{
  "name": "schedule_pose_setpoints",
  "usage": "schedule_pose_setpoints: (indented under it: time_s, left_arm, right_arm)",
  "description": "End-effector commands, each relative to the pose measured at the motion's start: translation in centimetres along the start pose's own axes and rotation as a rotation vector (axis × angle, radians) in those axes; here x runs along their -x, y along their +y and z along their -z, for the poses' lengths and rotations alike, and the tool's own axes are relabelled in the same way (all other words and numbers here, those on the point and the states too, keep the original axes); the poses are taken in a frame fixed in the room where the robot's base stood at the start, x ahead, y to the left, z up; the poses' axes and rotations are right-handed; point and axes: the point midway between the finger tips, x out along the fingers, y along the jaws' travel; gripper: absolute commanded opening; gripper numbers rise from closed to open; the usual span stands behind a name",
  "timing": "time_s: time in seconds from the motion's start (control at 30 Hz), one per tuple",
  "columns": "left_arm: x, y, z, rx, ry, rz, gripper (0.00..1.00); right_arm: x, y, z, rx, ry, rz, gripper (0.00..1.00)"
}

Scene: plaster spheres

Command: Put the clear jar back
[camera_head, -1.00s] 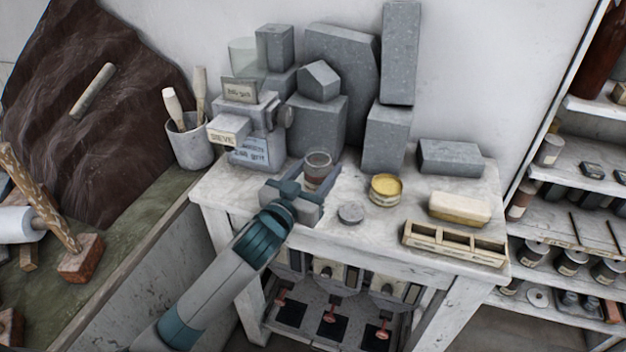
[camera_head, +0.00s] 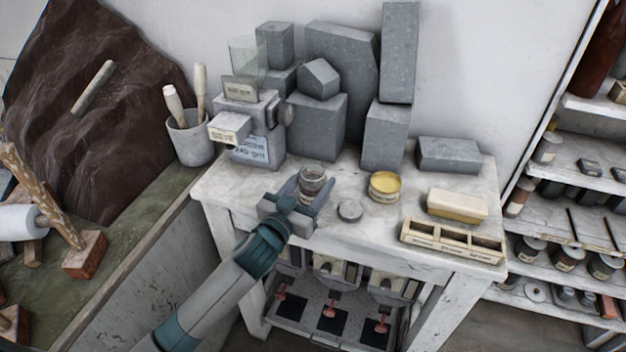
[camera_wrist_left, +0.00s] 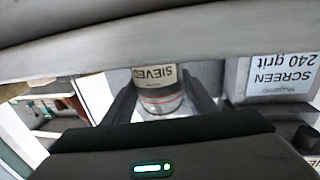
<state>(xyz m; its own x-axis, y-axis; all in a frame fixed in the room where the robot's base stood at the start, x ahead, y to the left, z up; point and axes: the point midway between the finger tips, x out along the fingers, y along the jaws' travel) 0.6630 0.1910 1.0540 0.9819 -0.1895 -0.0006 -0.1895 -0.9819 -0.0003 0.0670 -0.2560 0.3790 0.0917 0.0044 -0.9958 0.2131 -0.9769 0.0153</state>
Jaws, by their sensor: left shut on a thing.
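The clear jar (camera_head: 312,182) is between the fingers of my left gripper (camera_head: 303,196), over the front left part of the white table (camera_head: 375,226). My left gripper is shut on it. In the left wrist view, the jar (camera_wrist_left: 160,97) has a cream label reading "SIEVED" and clear glass, with a gripper finger on each side. I cannot tell whether its base touches the table. A small grey round disc (camera_head: 349,211) lies just right of the gripper. My right gripper is not in view.
Behind the jar stands a grey sieve machine (camera_head: 255,125) with labels, and grey stone blocks (camera_head: 318,128). To the right are a yellow-filled tin (camera_head: 384,187), a cream block (camera_head: 457,206) and a divided wooden tray (camera_head: 453,243).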

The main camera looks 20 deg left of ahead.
Motion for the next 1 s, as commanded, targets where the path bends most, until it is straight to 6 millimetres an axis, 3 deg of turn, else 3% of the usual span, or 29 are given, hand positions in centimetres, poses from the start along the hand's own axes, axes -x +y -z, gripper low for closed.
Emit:
schedule_pose_setpoints:
  time_s: [0.3,0.33,0.4,0.8,1.0]
  left_arm:
    - [0.0,0.0,-0.2,0.000,0.001,0.000,0.20]
    - [0.0,0.0,-0.3,0.000,0.000,0.000,0.54]
    - [0.0,0.0,-0.2,0.000,0.000,0.000,0.71]
    - [0.0,0.0,0.2,-0.001,0.001,0.000,0.71]
    - [1.6,0.0,-0.2,-0.001,0.001,0.000,0.71]
  right_arm:
    - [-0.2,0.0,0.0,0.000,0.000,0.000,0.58]
    - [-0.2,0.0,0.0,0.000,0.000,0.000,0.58]
    - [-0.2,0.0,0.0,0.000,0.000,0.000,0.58]
    - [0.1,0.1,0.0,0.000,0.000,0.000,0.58]
    - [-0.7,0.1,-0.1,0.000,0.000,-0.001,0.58]
